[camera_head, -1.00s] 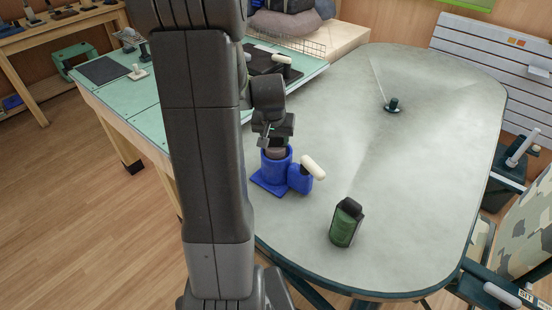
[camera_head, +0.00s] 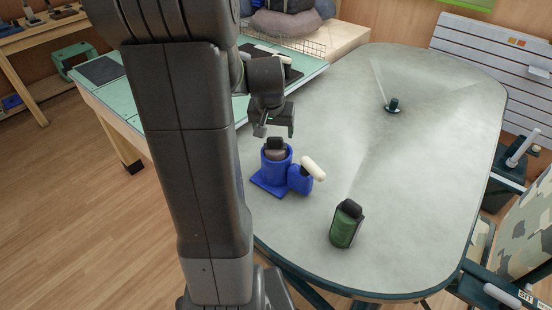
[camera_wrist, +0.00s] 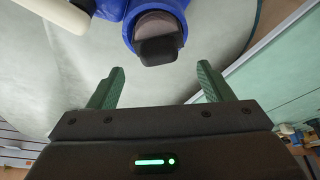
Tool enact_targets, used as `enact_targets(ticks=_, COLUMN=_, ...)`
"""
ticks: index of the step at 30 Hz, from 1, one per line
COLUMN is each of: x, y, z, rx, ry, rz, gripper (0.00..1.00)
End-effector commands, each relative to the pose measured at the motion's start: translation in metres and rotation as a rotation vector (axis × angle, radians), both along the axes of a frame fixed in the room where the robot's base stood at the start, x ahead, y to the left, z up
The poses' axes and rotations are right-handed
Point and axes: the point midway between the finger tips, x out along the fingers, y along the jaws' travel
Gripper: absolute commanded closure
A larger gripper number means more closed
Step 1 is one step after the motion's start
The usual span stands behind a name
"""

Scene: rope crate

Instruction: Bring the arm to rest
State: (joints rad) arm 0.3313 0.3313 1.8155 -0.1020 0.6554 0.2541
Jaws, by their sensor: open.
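My gripper (camera_head: 275,132) is open and empty, a little above and behind a blue holder (camera_head: 270,178) on the grey table. A brownish object with a dark top (camera_head: 275,150) stands upright inside the holder's round cup. In the wrist view my two green fingertips (camera_wrist: 160,85) are apart, and the dark-topped object (camera_wrist: 158,42) in the blue cup (camera_wrist: 165,8) lies beyond them, clear of both fingers. My arm rises at the left of the head view and hides part of the green bench.
A green canister with a black top (camera_head: 346,224) stands on the grey table (camera_head: 430,180), right of the holder. A pale-capped blue part (camera_head: 312,168) adjoins the holder. A small dark object (camera_head: 393,105) stands farther back. The green bench (camera_head: 115,100) is behind my arm. The table's right side is clear.

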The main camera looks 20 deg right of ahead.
Motion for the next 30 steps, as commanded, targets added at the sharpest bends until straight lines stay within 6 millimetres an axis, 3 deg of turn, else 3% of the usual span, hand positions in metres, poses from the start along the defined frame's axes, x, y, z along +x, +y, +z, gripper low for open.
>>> enact_targets(ticks=6, x=-0.012, y=0.008, z=0.045, rx=-0.003, ry=-0.009, rz=0.002, gripper=0.27)
enact_targets(ticks=12, x=-0.021, y=0.013, z=0.070, rx=-0.003, ry=-0.006, rz=0.002, gripper=0.27)
enact_targets(ticks=18, x=-0.024, y=0.015, z=0.079, rx=-0.002, ry=-0.004, rz=0.002, gripper=0.27)
enact_targets(ticks=30, x=-0.023, y=0.014, z=0.074, rx=-0.002, ry=-0.004, rz=0.002, gripper=0.27)
